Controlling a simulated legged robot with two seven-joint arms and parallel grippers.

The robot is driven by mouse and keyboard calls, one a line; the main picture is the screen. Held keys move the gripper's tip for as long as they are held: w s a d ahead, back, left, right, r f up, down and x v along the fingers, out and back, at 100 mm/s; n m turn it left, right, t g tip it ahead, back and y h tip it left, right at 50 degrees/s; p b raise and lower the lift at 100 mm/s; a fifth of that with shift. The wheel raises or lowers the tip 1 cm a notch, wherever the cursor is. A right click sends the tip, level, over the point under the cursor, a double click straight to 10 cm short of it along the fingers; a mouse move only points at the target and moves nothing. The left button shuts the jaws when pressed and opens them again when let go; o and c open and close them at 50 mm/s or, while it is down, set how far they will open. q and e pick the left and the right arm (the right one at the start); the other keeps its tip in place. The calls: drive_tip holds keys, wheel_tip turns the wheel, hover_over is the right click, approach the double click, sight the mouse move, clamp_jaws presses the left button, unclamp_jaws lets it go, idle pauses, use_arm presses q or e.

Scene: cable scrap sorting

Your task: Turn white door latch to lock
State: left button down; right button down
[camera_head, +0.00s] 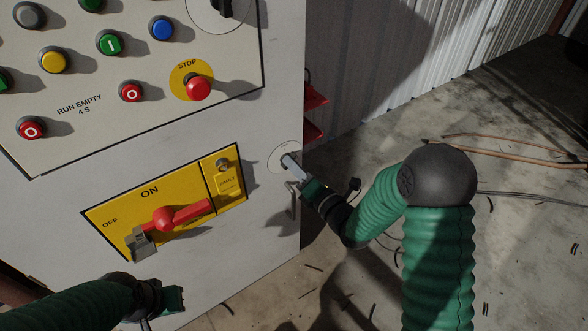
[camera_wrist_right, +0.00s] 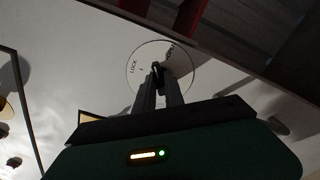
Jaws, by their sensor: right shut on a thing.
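The white door latch is a round plate (camera_wrist_right: 181,65) with a dark handle in its middle, on the cabinet door near its right edge. The word LOCK is on the plate's left side in the right wrist view. The plate also shows in the head view (camera_head: 279,153). My right gripper (camera_head: 292,163) is at the latch, and its two fingers (camera_wrist_right: 158,82) are shut on the handle, which they partly hide. My left gripper (camera_head: 172,299) is low in front of the cabinet, apart from the latch; its fingers are not clear.
The cabinet front carries a yellow ON/OFF panel (camera_head: 92,217) with a red lever (camera_head: 180,215). Above are several push buttons and a red STOP button (camera_head: 198,88). Red parts (camera_head: 315,97) stick out past the cabinet's right edge. Cable scraps lie on the floor.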

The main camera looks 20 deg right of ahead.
drive_tip(key=shift+s+a+f+n+b, duration=0.1)
drive_tip(key=shift+a+f+n+b, duration=0.1)
drive_tip(key=shift+n+b, duration=0.25)
drive_tip(key=n+b, duration=0.3)
drive_tip(key=n, duration=0.1)
drive_tip(key=shift+d+b, duration=0.1)
drive_tip(key=shift+b, duration=0.3)
idle(0.3)
